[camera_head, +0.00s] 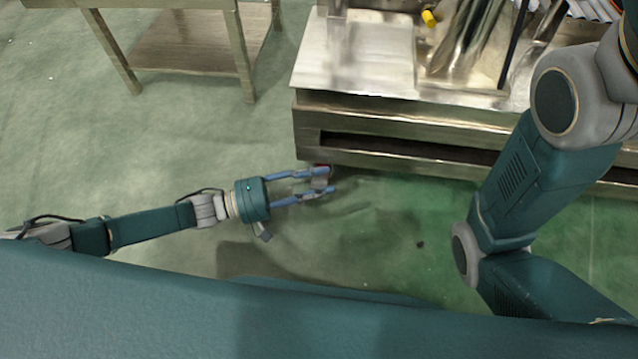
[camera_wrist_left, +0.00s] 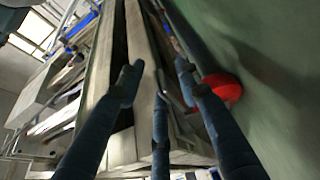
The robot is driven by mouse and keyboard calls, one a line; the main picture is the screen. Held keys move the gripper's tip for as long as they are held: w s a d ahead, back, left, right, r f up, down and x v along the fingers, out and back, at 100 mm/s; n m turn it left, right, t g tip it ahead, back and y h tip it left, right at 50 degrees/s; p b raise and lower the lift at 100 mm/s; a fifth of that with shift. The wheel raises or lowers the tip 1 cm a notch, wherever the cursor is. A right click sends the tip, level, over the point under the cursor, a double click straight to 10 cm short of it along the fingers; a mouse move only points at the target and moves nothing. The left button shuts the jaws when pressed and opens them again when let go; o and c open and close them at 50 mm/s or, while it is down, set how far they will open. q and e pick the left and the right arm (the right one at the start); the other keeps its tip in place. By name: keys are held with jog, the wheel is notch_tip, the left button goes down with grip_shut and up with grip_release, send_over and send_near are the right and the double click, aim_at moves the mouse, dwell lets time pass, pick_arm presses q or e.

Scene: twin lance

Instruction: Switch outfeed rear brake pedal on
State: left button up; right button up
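A small red part (camera_head: 323,167), likely of the brake pedal, shows at the foot of the steel machine, just by my left fingertips. In the left wrist view a red rounded part (camera_wrist_left: 224,91) sits low by the green floor, partly behind one finger. My left gripper (camera_head: 331,180) reaches in from the left, low over the floor, with its blue fingers spread apart. A small greyish piece shows between the fingertips; I cannot tell whether they touch it. The pedal's on or off position cannot be read. My right gripper is out of view.
The steel machine (camera_head: 365,52) with a long base stands ahead, its lower edge close to my left fingertips. A steel table (camera_head: 190,55) stands at the back left. My right arm crosses the right side. The green floor at left is clear.

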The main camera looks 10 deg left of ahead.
pick_arm(q)
grip_shut()
jog(key=shift+f+m+h, duration=0.3)
jog(key=shift+f+m, duration=0.05)
jog(key=shift+m, duration=0.35)
jog(key=shift+o, duration=0.3)
grip_release()
jog(key=shift+a, duration=0.1)
jog(key=v, duration=0.7)
jog(key=shift+s+a, duration=0.15)
jog(key=shift+a, duration=0.05)
